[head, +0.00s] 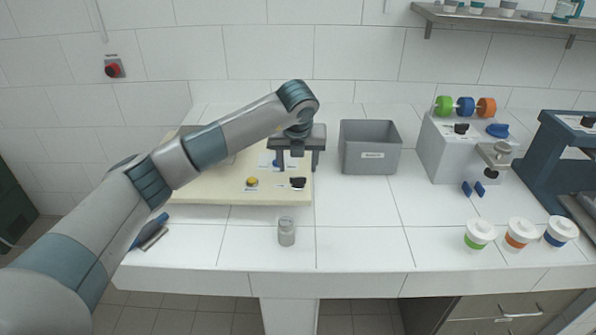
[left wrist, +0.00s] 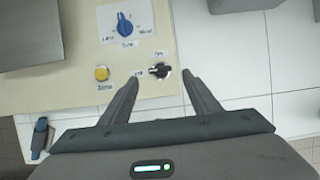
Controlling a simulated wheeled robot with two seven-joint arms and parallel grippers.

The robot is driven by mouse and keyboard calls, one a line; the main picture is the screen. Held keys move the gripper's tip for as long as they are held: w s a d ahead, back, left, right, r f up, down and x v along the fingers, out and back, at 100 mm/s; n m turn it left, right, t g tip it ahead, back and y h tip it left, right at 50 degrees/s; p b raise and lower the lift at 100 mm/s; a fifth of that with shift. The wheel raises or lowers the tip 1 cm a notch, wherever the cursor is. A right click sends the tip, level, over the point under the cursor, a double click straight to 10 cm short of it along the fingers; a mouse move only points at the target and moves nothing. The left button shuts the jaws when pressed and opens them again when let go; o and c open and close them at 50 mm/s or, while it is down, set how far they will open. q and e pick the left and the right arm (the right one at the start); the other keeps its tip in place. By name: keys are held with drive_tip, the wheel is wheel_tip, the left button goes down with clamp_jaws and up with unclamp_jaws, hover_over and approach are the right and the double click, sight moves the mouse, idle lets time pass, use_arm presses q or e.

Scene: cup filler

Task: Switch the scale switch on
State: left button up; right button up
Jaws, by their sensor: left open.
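The black rotary switch (head: 298,182), the one with small labels at its left and above it, sits on the cream panel (head: 215,190). It also shows in the left wrist view (left wrist: 160,70), with its handle lying roughly sideways. The labels seem to read off and on but are blurred. I cannot tell for sure which way it is set. My left gripper (head: 298,167) is open and points down over the panel. In the left wrist view its fingertips (left wrist: 160,78) lie on either side of the switch, with no clear contact. My right gripper is not in view.
A yellow button (left wrist: 101,73) and a blue knob (left wrist: 125,24) share the panel. A grey bin (head: 370,150) stands right of it. A small jar (head: 286,232) is in front. Lidded cups (head: 480,233) and a grey machine (head: 450,150) stand at the right.

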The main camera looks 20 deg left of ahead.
sight(298, 178)
use_arm(q)
drive_tip(key=shift+p+x, duration=0.75)
drive_tip(key=shift+x, duration=2.3)
drive_tip(key=shift+c, duration=0.7)
drive_tip(key=c, duration=0.9)
